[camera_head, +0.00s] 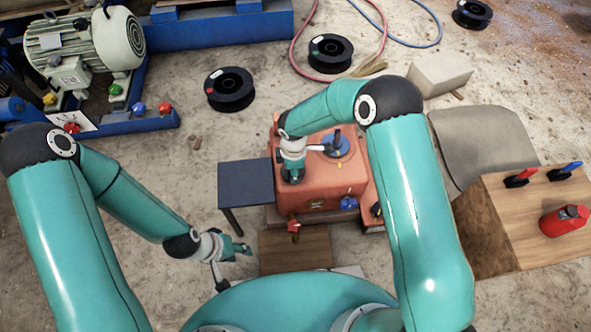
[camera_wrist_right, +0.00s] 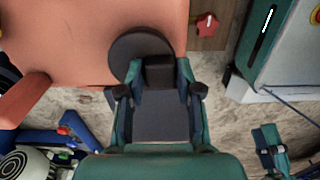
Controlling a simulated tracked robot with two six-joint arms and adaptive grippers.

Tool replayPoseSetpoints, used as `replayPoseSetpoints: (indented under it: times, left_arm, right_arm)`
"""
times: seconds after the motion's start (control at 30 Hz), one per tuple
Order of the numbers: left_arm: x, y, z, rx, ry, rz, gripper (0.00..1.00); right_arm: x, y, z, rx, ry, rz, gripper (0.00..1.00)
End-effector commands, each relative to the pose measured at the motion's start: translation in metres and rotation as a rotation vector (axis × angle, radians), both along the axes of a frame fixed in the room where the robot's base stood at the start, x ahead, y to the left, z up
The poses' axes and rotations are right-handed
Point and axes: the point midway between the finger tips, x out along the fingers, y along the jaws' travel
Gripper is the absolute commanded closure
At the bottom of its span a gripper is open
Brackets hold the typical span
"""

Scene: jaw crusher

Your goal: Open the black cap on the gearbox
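The red gearbox (camera_head: 335,178) sits in the middle of the head view. Its black cap (camera_wrist_right: 137,48) is a round disc with an upright block-like handle (camera_wrist_right: 160,72), seen in the right wrist view; in the head view my gripper covers it. My right gripper (camera_head: 292,172) is above the left part of the gearbox, its fingers on either side of the handle, looking open; contact is hard to tell. My left gripper (camera_head: 242,248) hangs empty, left of the gearbox and apart from it; its fingers look slightly apart.
A small dark table (camera_head: 246,184) stands left of the gearbox. A wooden box (camera_head: 500,215) with red and blue handles and a red bottle (camera_head: 563,220) is at right. A motor (camera_head: 85,45) is at upper left. Black spools (camera_head: 230,88) lie on the floor.

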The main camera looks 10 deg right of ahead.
Motion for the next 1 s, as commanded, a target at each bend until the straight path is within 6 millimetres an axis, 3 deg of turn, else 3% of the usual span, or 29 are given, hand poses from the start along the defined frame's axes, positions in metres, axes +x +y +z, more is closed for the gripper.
replayPoseSetpoints:
  times: [0.03, 0.17, 0.47, 0.73, 1.0]
  left_arm:
    - [0.000, 0.000, 0.000, 0.000, 0.000, 0.000, 0.60]
    - [0.000, 0.000, 0.000, 0.000, 0.000, 0.000, 0.60]
    - [0.000, 0.000, 0.002, 0.000, 0.000, 0.000, 0.60]
    - [0.000, 0.000, 0.027, 0.000, 0.000, 0.000, 0.60]
    - [0.000, 0.000, 0.008, 0.000, 0.000, 0.000, 0.60]
  right_arm:
    - [0.000, 0.000, 0.000, 0.000, 0.000, 0.000, 0.79]
    - [0.000, 0.000, 0.000, 0.000, 0.000, 0.000, 1.00]
    - [0.001, 0.000, 0.001, -0.001, 0.004, -0.001, 1.00]
    - [0.008, -0.002, 0.010, -0.008, 0.115, -0.006, 1.00]
    - [0.016, -0.003, 0.010, -0.006, 0.279, -0.007, 1.00]
